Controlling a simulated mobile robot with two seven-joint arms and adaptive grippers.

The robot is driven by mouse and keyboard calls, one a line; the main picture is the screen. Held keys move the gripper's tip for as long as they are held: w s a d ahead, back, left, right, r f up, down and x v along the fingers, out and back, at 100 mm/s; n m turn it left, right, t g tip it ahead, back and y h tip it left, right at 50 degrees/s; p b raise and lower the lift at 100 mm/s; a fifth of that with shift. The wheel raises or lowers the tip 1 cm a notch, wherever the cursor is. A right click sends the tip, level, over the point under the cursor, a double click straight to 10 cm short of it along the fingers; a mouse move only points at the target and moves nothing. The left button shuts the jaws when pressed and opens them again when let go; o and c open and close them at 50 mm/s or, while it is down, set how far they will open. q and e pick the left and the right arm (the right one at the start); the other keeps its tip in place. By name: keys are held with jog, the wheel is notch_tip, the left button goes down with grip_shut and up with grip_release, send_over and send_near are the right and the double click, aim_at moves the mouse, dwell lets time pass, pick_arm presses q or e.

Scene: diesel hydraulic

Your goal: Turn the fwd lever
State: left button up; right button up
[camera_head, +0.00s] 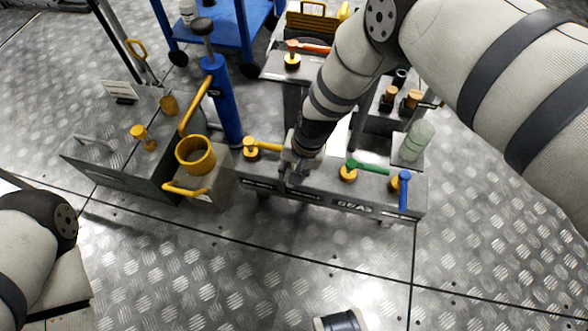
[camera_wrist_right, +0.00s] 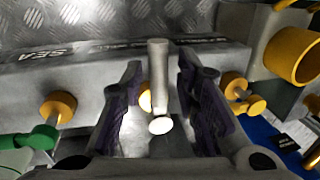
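A grey valve bank (camera_head: 325,188) carries a row of levers on yellow hubs. I see a yellow lever (camera_head: 265,147), a green lever (camera_head: 370,167) and a blue lever (camera_head: 403,193). A pale grey-white lever (camera_wrist_right: 158,75) shows in the right wrist view, with its yellow hub partly hidden behind it. No readable label shows which is fwd. My right gripper (camera_head: 289,170) is over the bank between the yellow and green levers. In the wrist view its fingers (camera_wrist_right: 160,105) are apart on both sides of the pale lever, with gaps visible.
A box with a yellow ring (camera_head: 196,155) and a blue post (camera_head: 222,100) stand left of the bank. A pale green cylinder (camera_head: 417,140) stands behind its right end. A blue cart (camera_head: 225,25) is behind. The floor in front is mostly clear.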

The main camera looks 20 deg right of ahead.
notch_tip(320, 180, up, 12)
jog(key=s+d, duration=0.1)
jog(key=d, duration=0.1)
jog(key=shift+s, duration=0.15)
jog(key=shift+f, duration=0.15)
dwell(0.3)
